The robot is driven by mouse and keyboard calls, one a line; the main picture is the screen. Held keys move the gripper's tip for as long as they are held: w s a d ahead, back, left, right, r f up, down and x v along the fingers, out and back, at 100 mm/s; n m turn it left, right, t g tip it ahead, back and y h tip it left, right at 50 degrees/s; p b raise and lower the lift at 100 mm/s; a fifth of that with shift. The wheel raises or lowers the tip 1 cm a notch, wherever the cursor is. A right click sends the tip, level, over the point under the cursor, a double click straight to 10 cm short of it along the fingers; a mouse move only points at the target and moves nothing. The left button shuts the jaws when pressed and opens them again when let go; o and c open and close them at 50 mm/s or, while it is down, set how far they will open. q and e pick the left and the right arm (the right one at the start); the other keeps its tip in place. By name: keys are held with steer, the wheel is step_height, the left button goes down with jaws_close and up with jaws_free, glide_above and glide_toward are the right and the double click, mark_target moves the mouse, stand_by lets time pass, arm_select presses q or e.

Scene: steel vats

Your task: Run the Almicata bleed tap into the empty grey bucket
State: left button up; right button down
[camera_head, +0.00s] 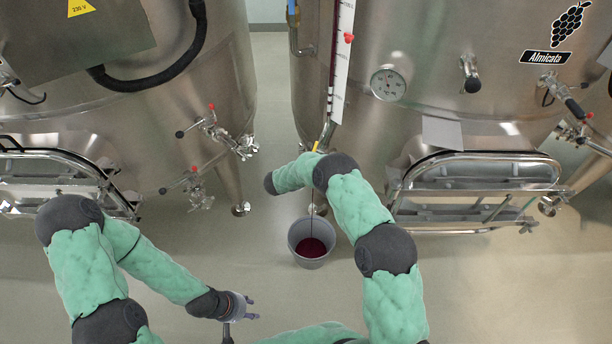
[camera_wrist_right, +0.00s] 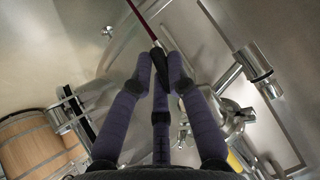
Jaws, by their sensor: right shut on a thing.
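The Almicata vat (camera_head: 440,100) is on the right, marked by its grape label (camera_head: 545,57). The grey bucket (camera_head: 296,238) stands upright on the floor below its front, with dark red liquid (camera_head: 311,247) inside. A thin dark line hangs from beside my right arm down to the bucket, seemingly a stream. My right gripper (camera_wrist_right: 158,72) is shut on a small dark handle (camera_wrist_right: 157,58) at the end of a red tube; in the head view the arm hides this gripper. My left gripper (camera_head: 250,306) is open and empty, low and left of the bucket.
A white level gauge (camera_head: 342,60) with red markers runs down the Almicata vat. A second vat (camera_head: 190,80) with valves (camera_head: 215,130) stands left. Hatch doors (camera_head: 480,175) stick out at the front. A wooden barrel (camera_wrist_right: 35,145) shows in the wrist view. Floor around the bucket is clear.

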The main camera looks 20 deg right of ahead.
steer(key=c, duration=1.2)
jaws_free()
steer(key=v, duration=1.2)
